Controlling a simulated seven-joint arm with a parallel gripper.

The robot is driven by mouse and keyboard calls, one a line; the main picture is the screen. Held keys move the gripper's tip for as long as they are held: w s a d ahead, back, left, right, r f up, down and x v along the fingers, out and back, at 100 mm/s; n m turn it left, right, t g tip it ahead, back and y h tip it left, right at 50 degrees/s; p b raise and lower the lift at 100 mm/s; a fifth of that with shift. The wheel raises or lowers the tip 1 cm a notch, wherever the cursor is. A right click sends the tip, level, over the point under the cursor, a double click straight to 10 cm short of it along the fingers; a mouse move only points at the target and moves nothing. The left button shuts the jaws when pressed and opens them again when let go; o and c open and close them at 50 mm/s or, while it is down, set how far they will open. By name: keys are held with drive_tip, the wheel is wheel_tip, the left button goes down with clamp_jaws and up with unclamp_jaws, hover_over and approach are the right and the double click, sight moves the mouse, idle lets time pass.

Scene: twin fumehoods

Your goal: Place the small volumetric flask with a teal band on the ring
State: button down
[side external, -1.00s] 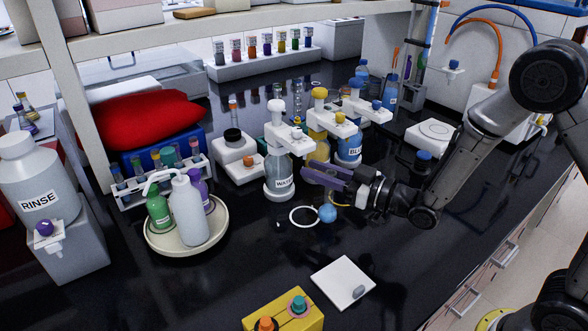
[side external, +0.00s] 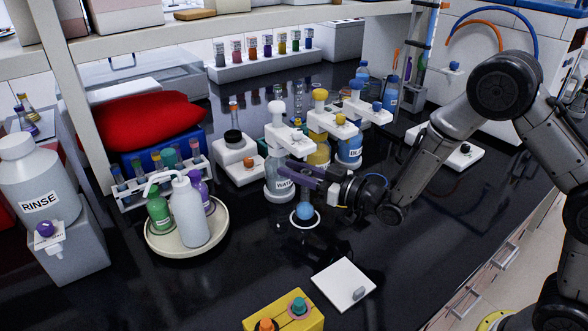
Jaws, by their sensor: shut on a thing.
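The small flask (side external: 305,212) shows as a round blue bulb below my gripper. Its neck is mostly hidden by the fingers, and I cannot make out a teal band. My gripper (side external: 298,174), with purple fingers, reaches in from the right and is shut on the flask. The ring (side external: 293,222) is a thin white circle on the black bench. The bulb appears over the ring, inside its outline in this view. I cannot tell whether the bulb touches the bench or hangs just above it.
A bottle with a white top (side external: 279,187) stands close behind and left of my gripper, with yellow and blue (side external: 349,148) ones beyond. A white square plate (side external: 343,284) and a yellow block (side external: 283,313) lie nearer.

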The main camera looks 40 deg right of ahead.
drive_tip(key=c, duration=0.7)
unclamp_jaws()
drive_tip(key=v, duration=1.2)
drive_tip(key=shift+d, duration=0.1)
drive_tip(key=shift+r, duration=0.1)
drive_tip(key=s+d+r+m+g+h, duration=0.2)
drive_tip(key=s+d+r+g+h, duration=0.35)
drive_tip(key=d, duration=0.25)
drive_tip(key=s+g, duration=0.1)
drive_tip(key=s, duration=0.5)
drive_tip(key=s+m+g+h, duration=0.1)
drive_tip(key=s+g, duration=0.1)
drive_tip(key=s, duration=0.4)
drive_tip(key=s+m+g, duration=0.1)
drive_tip(key=s+g, duration=0.1)
drive_tip(key=s, duration=0.4)
drive_tip(key=shift+s+d+r+g, duration=0.25)
drive_tip(key=shift+s+r, duration=0.05)
